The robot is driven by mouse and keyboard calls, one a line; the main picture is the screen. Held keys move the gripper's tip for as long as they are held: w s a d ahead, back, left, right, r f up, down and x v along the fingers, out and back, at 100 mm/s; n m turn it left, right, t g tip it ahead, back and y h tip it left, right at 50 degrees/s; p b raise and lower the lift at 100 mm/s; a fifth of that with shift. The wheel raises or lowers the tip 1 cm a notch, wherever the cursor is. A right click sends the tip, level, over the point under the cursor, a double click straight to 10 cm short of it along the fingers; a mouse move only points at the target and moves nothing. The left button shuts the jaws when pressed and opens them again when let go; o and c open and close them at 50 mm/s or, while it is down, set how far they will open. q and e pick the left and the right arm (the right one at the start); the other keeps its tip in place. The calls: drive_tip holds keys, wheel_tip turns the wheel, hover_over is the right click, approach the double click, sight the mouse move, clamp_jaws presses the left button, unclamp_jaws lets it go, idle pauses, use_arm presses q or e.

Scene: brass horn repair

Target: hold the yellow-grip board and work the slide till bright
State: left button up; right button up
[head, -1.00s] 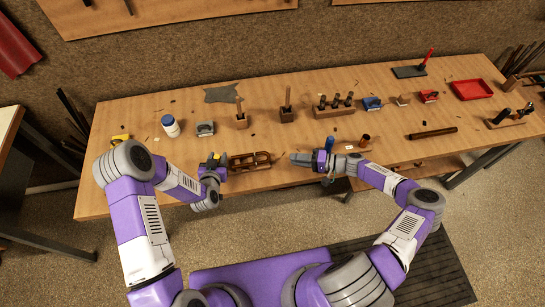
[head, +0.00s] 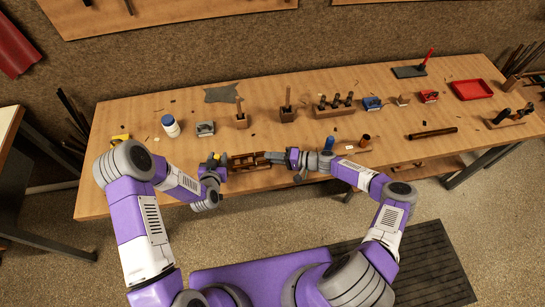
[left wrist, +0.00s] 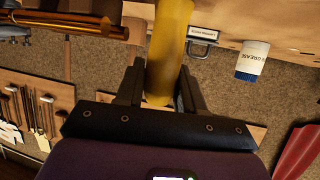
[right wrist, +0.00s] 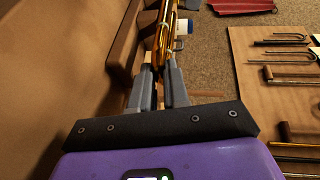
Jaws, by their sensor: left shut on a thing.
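The wooden board (head: 249,164) with the brass slide lies at the front edge of the bench in the head view. Its yellow grip (left wrist: 170,45) is between the fingers of my left gripper (left wrist: 160,88), which is shut on it at the board's left end. The brass slide (right wrist: 166,35) runs away beyond the fingertips of my right gripper (right wrist: 160,78) in the right wrist view. My right gripper is at the board's right end (head: 272,158). Its fingers are close together, and I cannot tell whether they touch the slide.
A white jar with a blue cap (head: 171,125) stands behind the board to the left. A blue cylinder (head: 329,143) and a copper-coloured cup (head: 364,141) stand near my right arm. Wooden tool blocks (head: 287,114) stand further back. A red tray (head: 471,90) is at the far right.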

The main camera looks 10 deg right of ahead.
clamp_jaws()
drive_tip(key=shift+d, duration=0.1)
drive_tip(key=d, duration=0.3)
drive_tip(key=shift+d, duration=0.35)
drive_tip(key=shift+o, duration=1.4)
unclamp_jaws()
drive_tip(key=v, duration=1.2)
drive_tip(key=shift+o, duration=0.2)
